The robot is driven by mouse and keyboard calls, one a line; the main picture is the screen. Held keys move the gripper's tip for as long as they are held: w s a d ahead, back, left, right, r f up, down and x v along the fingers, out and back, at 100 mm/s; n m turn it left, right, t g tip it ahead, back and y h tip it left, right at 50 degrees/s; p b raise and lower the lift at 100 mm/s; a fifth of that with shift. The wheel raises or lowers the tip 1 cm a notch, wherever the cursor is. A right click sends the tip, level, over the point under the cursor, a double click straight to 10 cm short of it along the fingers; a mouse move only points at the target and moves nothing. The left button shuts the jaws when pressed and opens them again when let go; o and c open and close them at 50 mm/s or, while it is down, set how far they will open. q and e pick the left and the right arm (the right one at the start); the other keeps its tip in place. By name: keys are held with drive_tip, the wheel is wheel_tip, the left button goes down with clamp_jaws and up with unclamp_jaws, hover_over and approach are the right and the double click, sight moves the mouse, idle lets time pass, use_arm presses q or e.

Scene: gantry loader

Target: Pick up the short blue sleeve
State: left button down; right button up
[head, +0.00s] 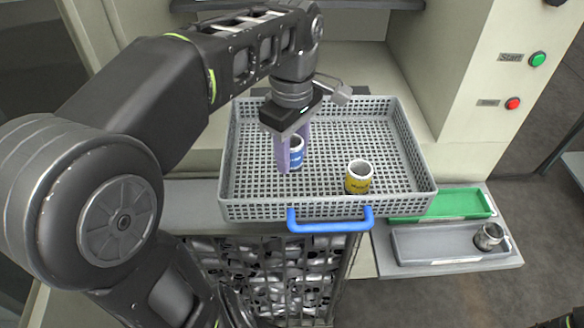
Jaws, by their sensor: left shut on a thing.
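The short blue sleeve (297,154) is in the left part of the grey mesh basket (428,192). My left gripper (291,157) points down into the basket, with its light purple fingers shut on the blue sleeve. The fingers hide part of the sleeve. I cannot tell whether the sleeve still touches the basket floor. A yellow sleeve (357,178) with a pale rim stands upright in the basket, to the right of the gripper and apart from it.
The basket has a blue handle (330,226) at its front. To the right lie a green tray (445,205) and a grey tray (440,243) with a metal sleeve (489,237). Green (537,59) and red (513,103) buttons sit on the machine panel. The basket's right half is mostly free.

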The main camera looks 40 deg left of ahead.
sight(292, 141)
use_arm(q)
wheel_tip(292, 141, up, 4)
drive_tip(key=p, duration=0.2)
drive_tip(key=shift+p, duration=0.3)
drive_tip(key=shift+f, duration=0.1)
